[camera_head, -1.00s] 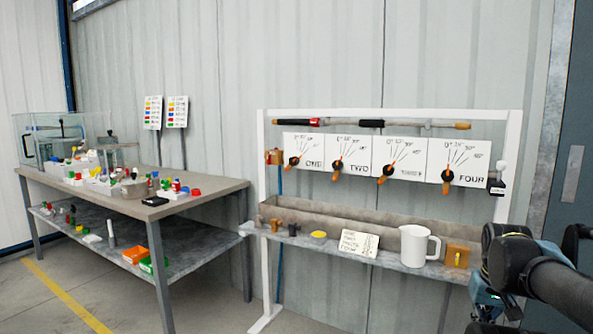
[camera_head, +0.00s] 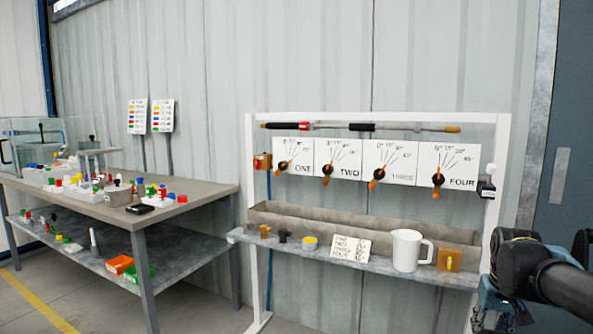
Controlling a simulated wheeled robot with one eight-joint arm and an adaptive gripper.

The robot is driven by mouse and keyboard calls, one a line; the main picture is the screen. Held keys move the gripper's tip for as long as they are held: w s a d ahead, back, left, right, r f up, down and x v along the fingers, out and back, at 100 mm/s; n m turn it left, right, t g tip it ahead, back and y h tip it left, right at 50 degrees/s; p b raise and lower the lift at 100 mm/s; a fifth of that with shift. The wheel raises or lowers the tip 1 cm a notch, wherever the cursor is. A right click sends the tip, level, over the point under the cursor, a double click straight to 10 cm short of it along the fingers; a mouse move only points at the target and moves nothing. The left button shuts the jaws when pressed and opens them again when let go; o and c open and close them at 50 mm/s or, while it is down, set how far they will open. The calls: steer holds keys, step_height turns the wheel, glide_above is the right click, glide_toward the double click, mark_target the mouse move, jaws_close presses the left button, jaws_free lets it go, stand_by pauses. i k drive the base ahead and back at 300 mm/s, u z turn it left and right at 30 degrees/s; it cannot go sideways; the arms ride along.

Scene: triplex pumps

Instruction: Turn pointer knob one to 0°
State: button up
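Pointer knob one (camera_head: 282,166) is a black knob with an orange pointer on the leftmost white dial plate (camera_head: 303,154), marked ONE. Its orange end points down and to the left. Angle lines fan out above it; the exact setting is too small to read. Three like knobs sit on plates TWO (camera_head: 327,169), THREE (camera_head: 378,175) and FOUR (camera_head: 438,180) to its right. My dark arm enters at the right edge, well right of the panel and apart from every knob. My gripper's fingertips are not visible.
A shelf under the dials carries a white mug (camera_head: 406,251), a note card (camera_head: 350,248), a yellow round item (camera_head: 310,243) and an orange block (camera_head: 449,259). A spray lance (camera_head: 360,127) lies across the top. A cluttered workbench (camera_head: 205,195) stands left. Floor shows between bench and frame.

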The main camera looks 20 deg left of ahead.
mark_target(283, 166)
steer(key=z, duration=2.05)
steer(key=k, duration=1.05)
steer(key=u, duration=2.1)
steer(key=i, duration=1)
